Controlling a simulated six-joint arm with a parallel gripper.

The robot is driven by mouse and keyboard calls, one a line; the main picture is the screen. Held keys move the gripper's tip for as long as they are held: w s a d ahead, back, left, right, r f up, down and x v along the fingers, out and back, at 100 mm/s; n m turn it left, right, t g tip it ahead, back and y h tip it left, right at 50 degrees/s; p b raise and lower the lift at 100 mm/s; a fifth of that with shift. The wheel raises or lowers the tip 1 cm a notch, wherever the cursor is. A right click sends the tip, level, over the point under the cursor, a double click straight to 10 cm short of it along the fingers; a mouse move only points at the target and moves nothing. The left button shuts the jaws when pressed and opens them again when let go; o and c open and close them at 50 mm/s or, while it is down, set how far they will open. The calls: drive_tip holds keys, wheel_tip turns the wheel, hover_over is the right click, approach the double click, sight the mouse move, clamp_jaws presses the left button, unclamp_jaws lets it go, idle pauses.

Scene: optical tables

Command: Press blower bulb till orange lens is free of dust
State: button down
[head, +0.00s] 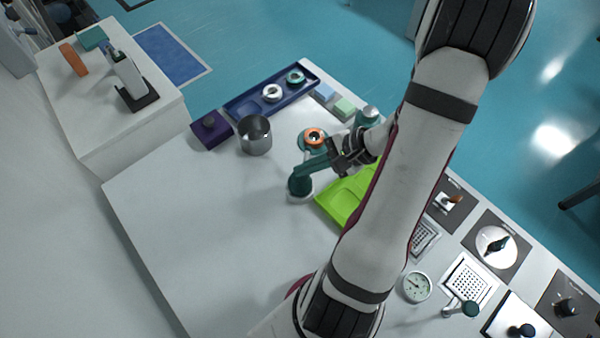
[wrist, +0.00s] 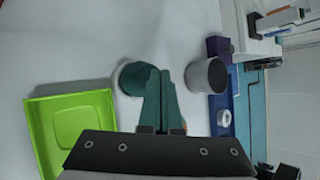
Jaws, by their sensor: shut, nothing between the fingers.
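The orange lens (head: 315,133) is an orange ring around a dark centre on a teal holder near the middle of the white table in the head view. Whether dust lies on it is too small to tell. The blower bulb (head: 300,188) appears as a round teal thing on a pale base, nearer than the lens. It shows in the wrist view (wrist: 132,76), partly hidden by my fingers. My gripper (head: 300,174) has long teal fingers, shut and empty, with their tips (wrist: 160,72) at or just above the bulb. I cannot tell whether they touch it.
A metal cup (head: 255,137) stands left of the lens. A purple block (head: 210,130) and a navy tray (head: 243,105) with round parts lie behind. A lime-green tray (head: 345,205) is right of the bulb, partly under my arm. The front left of the table is clear.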

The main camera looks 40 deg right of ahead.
sight(306, 175)
drive_tip(key=shift+r, duration=0.6)
drive_tip(key=shift+r, duration=2.5)
drive_tip(key=a+r+n+g, duration=0.4)
drive_tip(key=a+n, duration=0.1)
drive_tip(key=a, duration=0.6)
drive_tip(key=s+a+r+n+g+h, duration=0.3)
drive_tip(key=s+a+n+h, duration=0.1)
drive_tip(key=s+a+n, duration=0.4)
drive_tip(key=s, duration=0.2)
drive_tip(key=shift+s+a, duration=0.25)
drive_tip(key=shift+s, duration=0.1)
